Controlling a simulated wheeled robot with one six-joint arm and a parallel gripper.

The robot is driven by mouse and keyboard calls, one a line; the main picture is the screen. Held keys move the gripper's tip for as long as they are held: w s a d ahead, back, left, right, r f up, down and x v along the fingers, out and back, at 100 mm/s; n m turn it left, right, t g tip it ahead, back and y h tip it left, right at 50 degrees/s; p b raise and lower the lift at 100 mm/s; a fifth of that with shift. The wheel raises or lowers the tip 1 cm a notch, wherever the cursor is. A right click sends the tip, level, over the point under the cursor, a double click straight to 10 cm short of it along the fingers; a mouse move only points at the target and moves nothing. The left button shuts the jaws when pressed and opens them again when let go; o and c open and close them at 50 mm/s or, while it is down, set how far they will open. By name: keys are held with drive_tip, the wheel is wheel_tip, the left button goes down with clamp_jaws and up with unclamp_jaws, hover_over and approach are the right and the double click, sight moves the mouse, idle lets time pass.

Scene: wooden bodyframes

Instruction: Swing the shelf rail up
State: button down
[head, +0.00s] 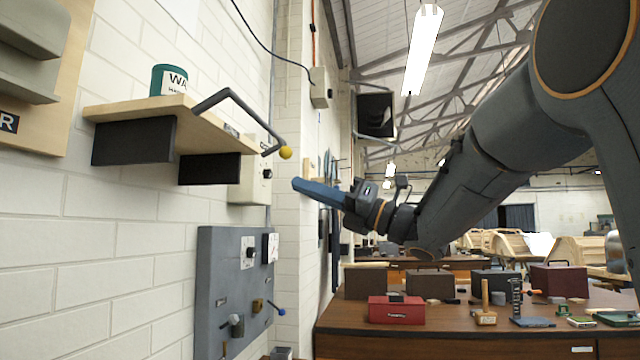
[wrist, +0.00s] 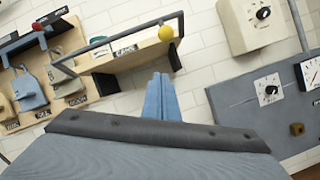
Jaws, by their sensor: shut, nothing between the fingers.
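A pale wooden shelf (head: 135,107) on dark brackets is fixed to the white brick wall at the left. Its dark U-shaped rail (head: 255,117) stands out from the shelf front, with a yellow ball (head: 286,153) at its near right corner. In the wrist view the rail (wrist: 120,38) crosses in front of the shelf (wrist: 128,58), and the yellow ball (wrist: 166,33) is at its right end. My gripper (head: 296,184) has its blue fingers together and empty, just below and right of the ball, apparently apart from it. The fingertips (wrist: 160,76) point toward the shelf in the wrist view.
A green tin (head: 170,80) stands on the shelf. Below is a grey wall panel (head: 215,285) with knobs and a blue-tipped lever. A brown bench (head: 440,342) with several boxes and tools is at lower right.

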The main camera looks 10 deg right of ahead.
drive_tip(key=w+a+r+p, duration=0.3)
drive_tip(key=r+p, duration=0.1)
drive_tip(key=r, duration=0.1)
drive_tip(key=shift+w+r, duration=0.15)
